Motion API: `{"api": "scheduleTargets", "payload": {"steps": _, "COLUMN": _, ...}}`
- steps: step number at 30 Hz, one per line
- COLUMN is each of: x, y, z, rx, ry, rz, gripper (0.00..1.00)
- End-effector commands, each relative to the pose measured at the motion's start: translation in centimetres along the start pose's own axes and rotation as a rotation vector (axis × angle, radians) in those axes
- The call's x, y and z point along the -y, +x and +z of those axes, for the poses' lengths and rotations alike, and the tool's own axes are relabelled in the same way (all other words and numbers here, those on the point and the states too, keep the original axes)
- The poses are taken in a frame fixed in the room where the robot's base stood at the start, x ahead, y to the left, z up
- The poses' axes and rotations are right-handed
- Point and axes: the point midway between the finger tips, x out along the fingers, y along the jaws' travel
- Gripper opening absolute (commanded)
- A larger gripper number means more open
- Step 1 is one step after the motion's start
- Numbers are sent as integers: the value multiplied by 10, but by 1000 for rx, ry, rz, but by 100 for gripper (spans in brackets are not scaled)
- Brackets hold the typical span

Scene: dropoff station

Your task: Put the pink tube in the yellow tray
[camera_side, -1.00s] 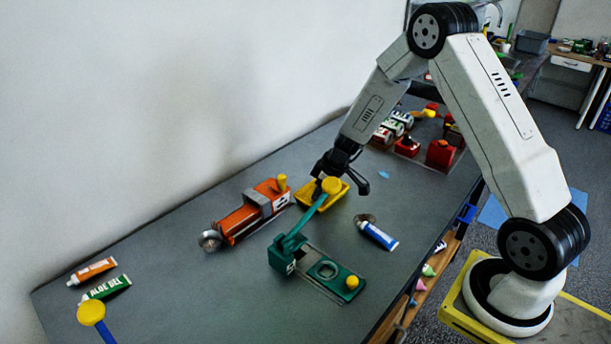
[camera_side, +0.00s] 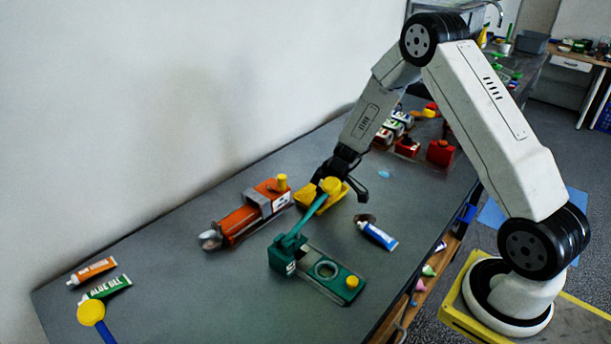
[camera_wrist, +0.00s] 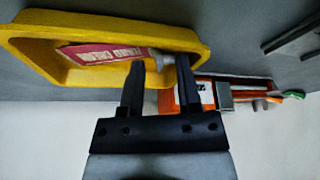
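The yellow tray (camera_wrist: 190,35) fills the upper left of the wrist view. The pink tube (camera_wrist: 98,53) lies inside it, label up, with its grey-white end (camera_wrist: 162,60) toward the fingertips. In the side view the tray (camera_side: 306,197) is partly covered by my gripper and a green lever, and I cannot make out the tube. My gripper (camera_wrist: 161,68) is open, its two fingers apart at the tray's near rim. The tube's end shows between the fingertips; I cannot tell whether they touch it. In the side view my gripper (camera_side: 341,184) is low over the tray.
Orange (camera_side: 92,270) and green (camera_side: 105,288) tubes lie far left.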

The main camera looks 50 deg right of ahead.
Motion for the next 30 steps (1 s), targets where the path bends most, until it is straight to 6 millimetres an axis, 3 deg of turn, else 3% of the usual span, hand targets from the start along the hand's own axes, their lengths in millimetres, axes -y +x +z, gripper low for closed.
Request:
{"api": "scheduleTargets", "payload": {"steps": 11, "x": -1, "y": -14, "z": -2, "rx": -2, "ry": 0, "rz": 1, "gripper": 43}}
{"api": "scheduleTargets", "payload": {"steps": 30, "x": 0, "y": -89, "z": -2, "rx": -4, "ry": 0, "rz": 1, "gripper": 43}}
